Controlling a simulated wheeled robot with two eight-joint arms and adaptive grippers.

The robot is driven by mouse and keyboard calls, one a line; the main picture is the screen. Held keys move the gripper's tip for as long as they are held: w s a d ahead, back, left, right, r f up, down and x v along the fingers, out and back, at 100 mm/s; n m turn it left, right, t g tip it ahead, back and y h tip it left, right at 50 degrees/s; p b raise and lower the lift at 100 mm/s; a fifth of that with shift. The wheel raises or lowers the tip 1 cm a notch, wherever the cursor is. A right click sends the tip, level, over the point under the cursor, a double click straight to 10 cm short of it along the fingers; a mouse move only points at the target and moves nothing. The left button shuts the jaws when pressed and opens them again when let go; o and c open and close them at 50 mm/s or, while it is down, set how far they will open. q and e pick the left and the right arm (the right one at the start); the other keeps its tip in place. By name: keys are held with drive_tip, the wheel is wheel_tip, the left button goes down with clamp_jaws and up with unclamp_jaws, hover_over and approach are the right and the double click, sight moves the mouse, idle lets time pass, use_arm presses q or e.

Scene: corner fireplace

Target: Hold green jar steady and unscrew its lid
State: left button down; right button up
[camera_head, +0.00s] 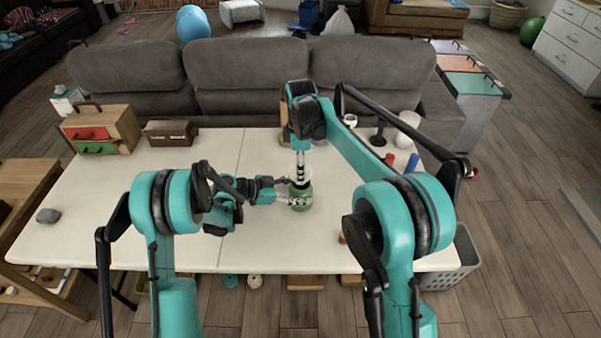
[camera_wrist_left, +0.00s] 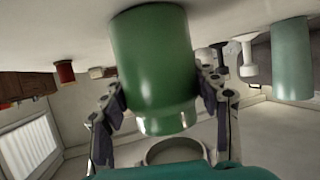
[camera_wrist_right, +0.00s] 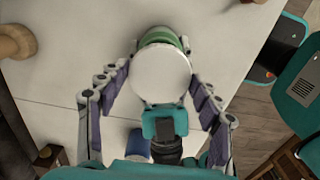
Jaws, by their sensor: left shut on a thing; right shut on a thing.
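The green jar (camera_head: 301,204) stands on the white table (camera_head: 130,235) near its middle. My left gripper (camera_head: 286,192) reaches it from the left and is shut around its side. In the left wrist view the jar (camera_wrist_left: 152,60) appears upside down between the two fingers, with a pale ring (camera_wrist_left: 172,148) just past its neck end, seemingly apart from it. My right gripper (camera_head: 300,172) points straight down above the jar. In the right wrist view its fingers are shut on the round white lid (camera_wrist_right: 162,73), which covers most of the jar (camera_wrist_right: 160,38).
A wooden box with red and green drawers (camera_head: 125,126) and a dark box (camera_head: 170,133) stand at the back left. A grey stone (camera_head: 48,215) lies at the left. Red (camera_head: 390,158) and blue (camera_head: 412,162) cylinders stand at the right. The table's left half is mostly clear.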

idle(0.3)
use_arm(q)
drive_tip(key=shift+c, duration=1.7)
unclamp_jaws()
